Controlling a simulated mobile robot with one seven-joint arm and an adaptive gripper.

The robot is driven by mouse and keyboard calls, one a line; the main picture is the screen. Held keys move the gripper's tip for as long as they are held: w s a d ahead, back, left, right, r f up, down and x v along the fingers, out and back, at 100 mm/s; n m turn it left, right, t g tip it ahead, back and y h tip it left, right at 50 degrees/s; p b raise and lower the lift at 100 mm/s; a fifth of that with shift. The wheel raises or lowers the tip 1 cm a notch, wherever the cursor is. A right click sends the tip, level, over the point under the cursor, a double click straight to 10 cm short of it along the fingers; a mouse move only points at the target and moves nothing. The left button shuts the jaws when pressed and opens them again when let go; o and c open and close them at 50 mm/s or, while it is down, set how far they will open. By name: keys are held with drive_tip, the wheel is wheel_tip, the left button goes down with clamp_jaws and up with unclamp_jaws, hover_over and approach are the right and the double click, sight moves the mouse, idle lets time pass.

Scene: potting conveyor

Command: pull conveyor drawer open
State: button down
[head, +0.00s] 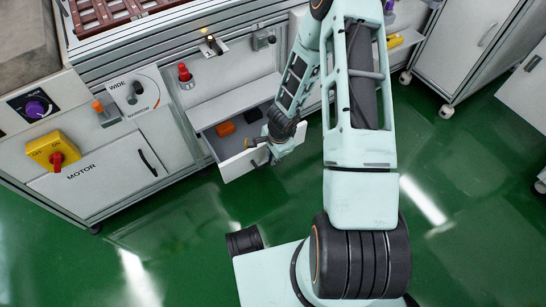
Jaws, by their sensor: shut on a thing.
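The conveyor drawer (240,165) is a white drawer under the conveyor's side shelf, and it stands partly open. An orange item (225,129) and a dark item (253,115) lie inside it. My gripper (258,152) is at the drawer's front face, shut on the drawer handle. The handle itself is mostly hidden by my gripper and wrist.
The conveyor (130,15) runs along the top left. A cabinet door marked MOTOR (100,175), a yellow switch with a red knob (54,152) and a purple knob (36,107) are at the left. White wheeled cabinets (465,45) stand at the upper right. Green floor (190,240) is clear before the drawer.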

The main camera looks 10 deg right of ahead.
drive_tip(key=shift+w, duration=0.1)
drive_tip(key=c, duration=2)
unclamp_jaws()
drive_tip(key=shift+c, duration=0.2)
wheel_tip(320, 180, up, 12)
drive_tip(key=s, duration=0.2)
drive_tip(key=shift+d, duration=0.35)
